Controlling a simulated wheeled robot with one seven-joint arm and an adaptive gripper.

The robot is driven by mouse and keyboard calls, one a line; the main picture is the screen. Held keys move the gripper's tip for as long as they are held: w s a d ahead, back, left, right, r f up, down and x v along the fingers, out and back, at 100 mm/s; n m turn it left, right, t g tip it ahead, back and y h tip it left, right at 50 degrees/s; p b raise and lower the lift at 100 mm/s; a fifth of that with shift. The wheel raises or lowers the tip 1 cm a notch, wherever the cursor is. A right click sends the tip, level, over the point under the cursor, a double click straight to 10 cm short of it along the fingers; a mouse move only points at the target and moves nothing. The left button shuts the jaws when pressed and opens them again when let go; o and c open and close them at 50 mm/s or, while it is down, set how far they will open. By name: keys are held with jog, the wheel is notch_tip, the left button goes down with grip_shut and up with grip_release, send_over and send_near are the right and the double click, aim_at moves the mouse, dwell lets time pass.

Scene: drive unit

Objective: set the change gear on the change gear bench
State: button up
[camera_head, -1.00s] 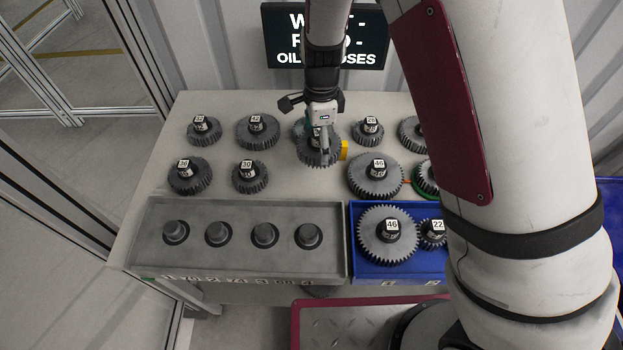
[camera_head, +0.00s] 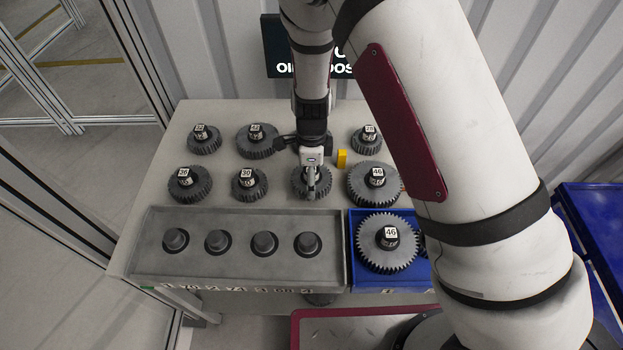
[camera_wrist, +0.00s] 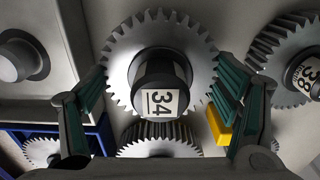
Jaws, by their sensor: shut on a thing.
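The change gear, a grey toothed gear with a black hub labelled 34 (camera_wrist: 160,55), fills the middle of the wrist view. My gripper (camera_head: 312,183) has its green-lined fingers closed on opposite sides of this gear. In the head view the gear (camera_head: 325,188) is in line with the middle row, between gear 30 (camera_head: 249,184) and gear 46 (camera_head: 371,183). The pale bench (camera_head: 148,205) is beneath it. I cannot tell whether the gear touches the bench or hangs just above it.
A grey tray (camera_head: 210,274) with several pegs lies in front, beside a blue tray (camera_head: 354,282) holding another gear 46 (camera_head: 387,252). A yellow block (camera_head: 342,158) stands just behind and right of the held gear. More gears (camera_head: 256,141) stand behind. Neighbouring gears leave little side room.

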jog(key=shift+f, duration=1)
jog(key=shift+f, duration=0.1)
jog(key=o, duration=1.8)
notch_tip(320, 180, up, 12)
jog(key=shift+r+b, duration=0.15)
jog(key=shift+b, duration=0.2)
